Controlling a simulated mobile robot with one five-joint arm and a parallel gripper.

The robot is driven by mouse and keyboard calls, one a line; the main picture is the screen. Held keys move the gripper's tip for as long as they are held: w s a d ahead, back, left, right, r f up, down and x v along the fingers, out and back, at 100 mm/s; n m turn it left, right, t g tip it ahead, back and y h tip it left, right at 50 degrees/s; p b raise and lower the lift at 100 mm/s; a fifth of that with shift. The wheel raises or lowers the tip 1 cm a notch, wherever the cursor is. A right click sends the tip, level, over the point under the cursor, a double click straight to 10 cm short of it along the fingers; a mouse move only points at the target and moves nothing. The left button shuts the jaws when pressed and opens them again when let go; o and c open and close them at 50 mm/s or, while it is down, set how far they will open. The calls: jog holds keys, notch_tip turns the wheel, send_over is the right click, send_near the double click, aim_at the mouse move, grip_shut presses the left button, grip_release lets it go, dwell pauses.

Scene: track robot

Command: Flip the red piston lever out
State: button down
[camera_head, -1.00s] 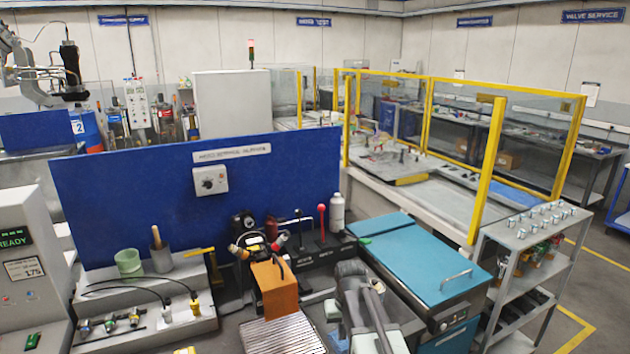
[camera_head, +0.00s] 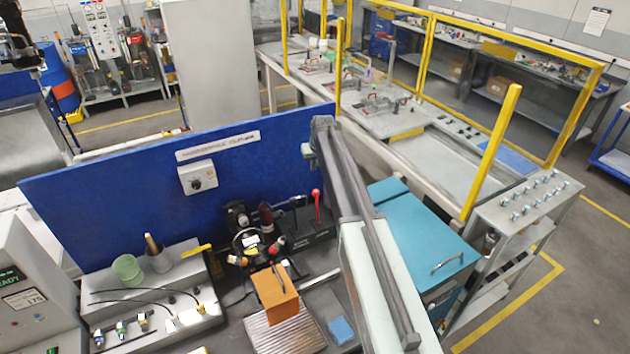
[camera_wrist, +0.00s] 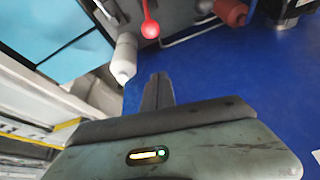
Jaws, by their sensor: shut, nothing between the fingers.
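The red lever (camera_head: 317,203) stands up from a black lever box (camera_head: 300,236) on the bench, in front of the blue panel, left of my raised arm in the head view. In the wrist view the red lever's round knob (camera_wrist: 150,30) is at the top middle, its stem running to the top edge. My gripper (camera_wrist: 158,78) shows in the wrist view, with its fingers together and empty. It is below the knob in that picture, with a visible gap. In the head view I cannot make out the fingers.
A white bottle (camera_wrist: 124,58) is near my fingers in the wrist view; my arm hides it in the head view. A dark red cylinder (camera_wrist: 231,12) is to the right. The blue panel (camera_head: 110,215) rises behind. A teal cabinet (camera_head: 425,235) stands right of the lever.

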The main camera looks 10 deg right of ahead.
notch_tip(320, 180, down, 10)
jog(key=b, duration=0.9)
jog(key=shift+s+r, duration=0.15)
jog(key=shift+r, duration=0.1)
